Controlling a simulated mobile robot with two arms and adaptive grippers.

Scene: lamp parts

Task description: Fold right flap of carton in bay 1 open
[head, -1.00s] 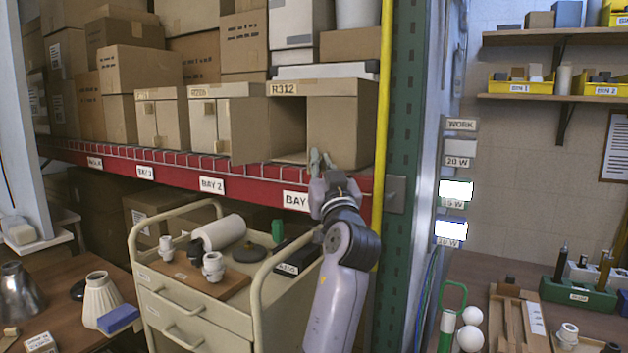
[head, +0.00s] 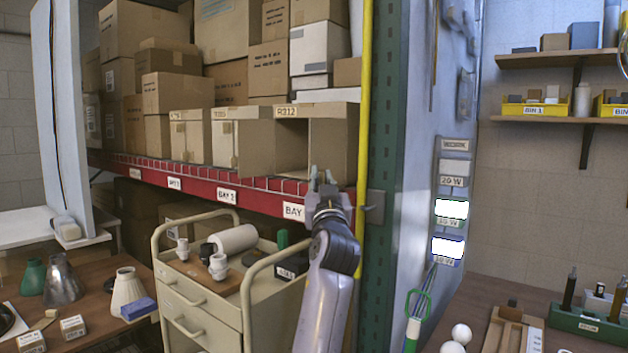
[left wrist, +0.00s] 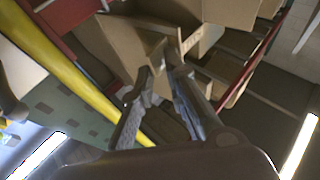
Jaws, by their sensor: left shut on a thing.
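The carton marked R312 (head: 287,113) stands on the red-edged shelf, at the right end of the carton row in the head view. Its left flap (head: 252,148) stands swung outward, and the left half of the front is open and dark inside. Its right flap (head: 334,142) covers the right half of the front. My left gripper (head: 322,177) is at the lower part of this right flap. In the left wrist view my left gripper (left wrist: 164,58) is shut on a cardboard edge, with its fingers hiding part of the contact. My right gripper is not in view.
A yellow pole (head: 364,120) and a green rack post (head: 388,150) stand close to the right of my arm. A cream cart (head: 205,315) with lamp parts is below the shelf. More cartons (head: 188,135) stand to the left.

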